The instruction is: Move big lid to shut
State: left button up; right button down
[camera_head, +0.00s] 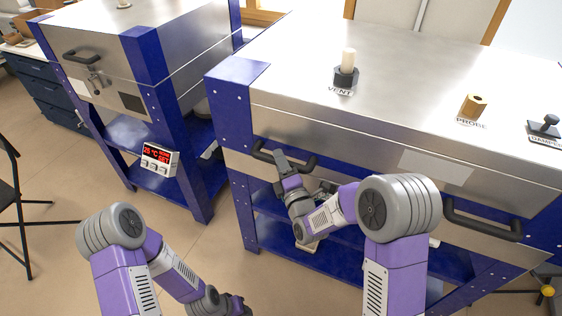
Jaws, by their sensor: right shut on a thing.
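The big kiln's steel lid (400,85) lies level across the blue-framed kiln on the right. I see no clear gap along its front edge, but cannot tell whether it is fully seated. A black handle (310,166) is on the front at the left, and a second black handle (482,220) is further right. My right gripper (279,162) is shut on the left front handle; the fingers partly hide it. My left gripper (238,304) hangs low at the bottom edge, away from the kiln; its fingers are cut off by the frame.
The lid top carries a vent plug (346,75), a brass probe fitting (473,106) and a black damper knob (545,125). A smaller kiln (150,45) with a red-lit controller (160,159) stands at the left. A dark chair (12,200) is at the left edge. Open floor lies between.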

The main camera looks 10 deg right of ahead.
jog(key=c, duration=1)
grip_release()
jog(key=shift+s+d+f+g, duration=0.1)
jog(key=shift+f+g, duration=0.2)
jog(key=shift+f, duration=0.6)
jog(key=shift+o, duration=0.5)
jog(key=shift+r, duration=0.1)
jog(key=shift+r, duration=0.1)
jog(key=r+v, duration=0.1)
jog(key=v, duration=0.6)
jog(key=shift+s+f+p, duration=0.25)
jog(key=shift+f+p, duration=0.1)
jog(key=shift+f, duration=0.15)
